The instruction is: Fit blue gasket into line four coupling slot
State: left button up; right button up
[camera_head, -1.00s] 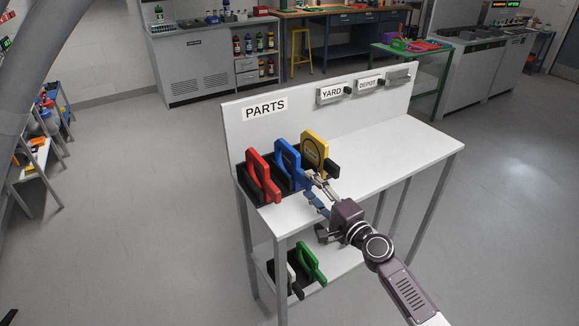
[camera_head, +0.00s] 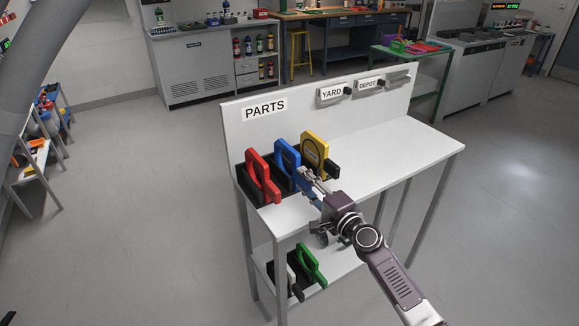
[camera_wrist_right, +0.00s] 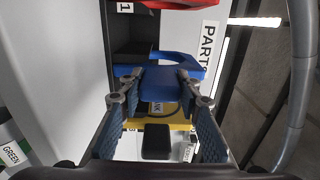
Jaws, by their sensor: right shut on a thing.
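The blue gasket (camera_head: 286,158) stands upright in a black rack (camera_head: 251,188) on the white PARTS table, between a red gasket (camera_head: 259,172) and a yellow one (camera_head: 314,149). My right gripper (camera_head: 312,181) is at its near side. In the right wrist view, the fingers (camera_wrist_right: 158,79) are shut on the tab of the blue gasket (camera_wrist_right: 198,58), one finger on each side. The gasket still appears to sit in the rack; its lower edge is hidden. My left gripper is not in view. No coupling slot can be made out.
A green gasket (camera_head: 309,262) stands in a holder on the lower shelf. The right part of the tabletop (camera_head: 395,150) is clear. YARD (camera_head: 331,92) and DEPOT (camera_head: 368,83) signs are on the back panel. Open grey floor surrounds the table.

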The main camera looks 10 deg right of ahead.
jog(key=shift+c, duration=0.7)
jog(key=shift+r+p, duration=0.6)
jog(key=shift+r, duration=0.1)
jog(key=shift+s+d, duration=0.1)
jog(key=shift+s, duration=0.1)
jog(key=shift+v, duration=1.3)
jog(key=shift+p+v, duration=0.35)
jog(key=shift+v, duration=0.95)
jog(key=v, duration=0.5)
jog(key=shift+s+d, duration=0.1)
jog(key=shift+s, duration=0.05)
